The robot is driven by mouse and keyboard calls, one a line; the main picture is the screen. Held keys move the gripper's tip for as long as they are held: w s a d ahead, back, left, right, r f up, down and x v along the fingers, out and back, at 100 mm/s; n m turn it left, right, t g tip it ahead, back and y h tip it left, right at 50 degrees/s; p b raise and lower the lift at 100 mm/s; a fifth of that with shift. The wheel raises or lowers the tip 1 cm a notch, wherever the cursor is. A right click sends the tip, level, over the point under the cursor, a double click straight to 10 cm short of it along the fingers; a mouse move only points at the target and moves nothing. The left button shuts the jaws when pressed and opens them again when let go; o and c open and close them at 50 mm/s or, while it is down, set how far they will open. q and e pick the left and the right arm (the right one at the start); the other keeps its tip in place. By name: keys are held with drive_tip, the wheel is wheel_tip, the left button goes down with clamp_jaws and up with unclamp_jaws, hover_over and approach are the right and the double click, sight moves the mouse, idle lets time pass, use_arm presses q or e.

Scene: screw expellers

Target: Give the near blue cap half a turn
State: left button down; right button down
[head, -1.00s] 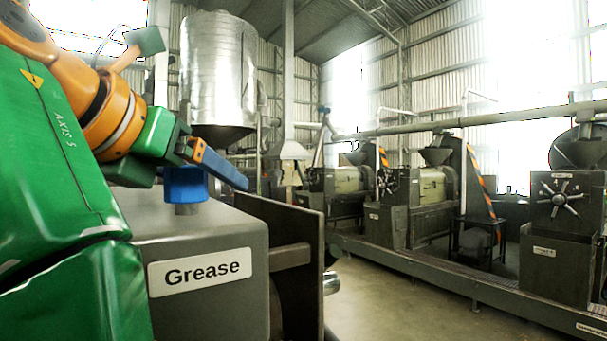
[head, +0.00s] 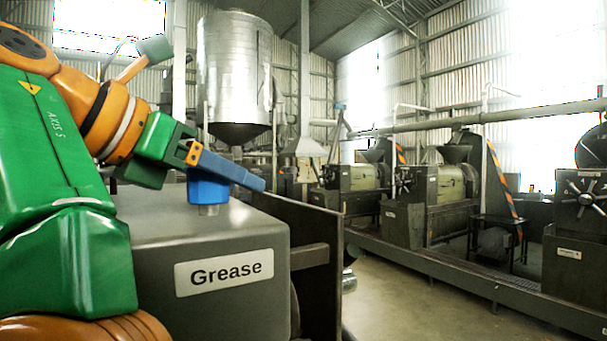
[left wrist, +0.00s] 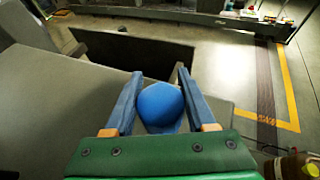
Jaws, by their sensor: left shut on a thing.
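The near blue cap (head: 208,187) sits on a short light neck on top of the grey box labelled Grease (head: 225,272). In the left wrist view the cap (left wrist: 160,106) shows as a round blue shape between the two fingers. My left gripper (head: 236,178) has its blue fingers at the cap, reaching over it from the left. In the left wrist view my left gripper (left wrist: 160,88) is shut on the cap, one finger on each side. The near finger hides the cap's upper part in the head view. My right gripper is in neither view.
A dark upright plate (head: 312,240) stands just right of the grease box. Beyond it is open floor (head: 400,310). A row of screw expellers (head: 430,205) stands on a long base at the right. A large metal silo (head: 235,75) stands behind.

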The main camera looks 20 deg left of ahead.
use_arm(q)
drive_tip(key=shift+s+d+r+m+g+h+p, duration=0.2)
drive_tip(key=shift+m+g+h, duration=0.3)
drive_tip(key=shift+m+h, duration=0.65)
drive_tip(key=shift+s+d+f+m+g+h+p, duration=0.1)
drive_tip(key=shift+d+m+g+h+p, duration=0.3)
drive_tip(key=shift+m+h, duration=0.75)
drive_tip(key=shift+g+h, duration=0.3)
drive_tip(key=shift+c, duration=1.2)
unclamp_jaws()
drive_tip(key=shift+a, duration=0.1)
drive_tip(key=v, duration=0.6)
drive_tip(key=shift+s+a+r, duration=0.15)
drive_tip(key=shift+s+r, duration=0.1)
drive_tip(key=shift+s+a, duration=0.35)
